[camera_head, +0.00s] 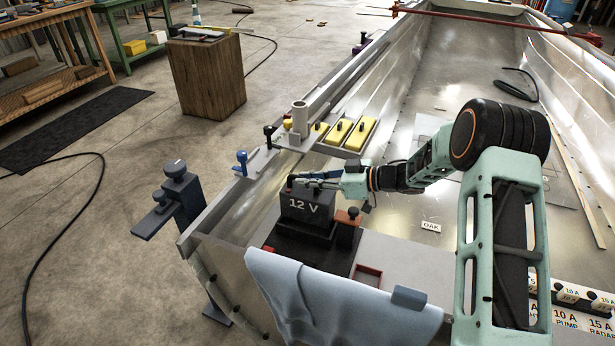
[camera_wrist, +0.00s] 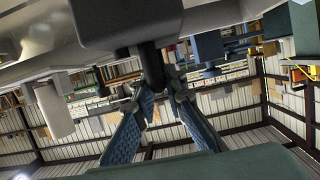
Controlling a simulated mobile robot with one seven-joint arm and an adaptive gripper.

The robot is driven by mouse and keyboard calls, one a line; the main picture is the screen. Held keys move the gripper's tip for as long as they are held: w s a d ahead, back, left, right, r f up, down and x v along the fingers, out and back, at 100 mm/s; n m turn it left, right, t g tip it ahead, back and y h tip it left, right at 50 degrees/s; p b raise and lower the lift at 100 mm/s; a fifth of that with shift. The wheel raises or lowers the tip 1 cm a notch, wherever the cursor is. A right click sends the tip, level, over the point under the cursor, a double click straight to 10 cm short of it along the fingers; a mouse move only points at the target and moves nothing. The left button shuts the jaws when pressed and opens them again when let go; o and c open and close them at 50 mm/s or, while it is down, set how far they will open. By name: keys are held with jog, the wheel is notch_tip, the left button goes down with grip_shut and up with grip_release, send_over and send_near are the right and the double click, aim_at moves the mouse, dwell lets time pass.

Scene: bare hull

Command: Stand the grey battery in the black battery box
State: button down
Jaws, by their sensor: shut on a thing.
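The grey battery (camera_head: 306,210), marked 12 V, is upright near the front of the hull. It also shows as a large dark grey block at the top of the wrist view (camera_wrist: 125,18). My gripper (camera_head: 307,180) reaches in from the right at the battery's top. In the wrist view its blue-padded fingers (camera_wrist: 160,92) are closed around a dark post or handle at the battery. The black battery box (camera_head: 295,249) is directly below and in front of the battery. I cannot tell whether the battery's bottom is inside it or just above; the battery hides the rear.
An orange-topped black knob (camera_head: 347,222) stands close right of the battery. A red-rimmed recess (camera_head: 367,277) and a blue-grey cloth (camera_head: 335,305) lie in front. Yellow blocks (camera_head: 340,130) sit in a rack behind. The hull floor at right is mostly clear.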

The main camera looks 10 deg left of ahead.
aim_at(307, 194)
jog(key=shift+w+a+f, duration=0.1)
jog(key=shift+f, duration=0.25)
jog(key=shift+p, duration=0.5)
dwell(2.2)
jog(key=shift+f+b, duration=1.3)
jog(key=shift+f, duration=1.2)
dwell(0.6)
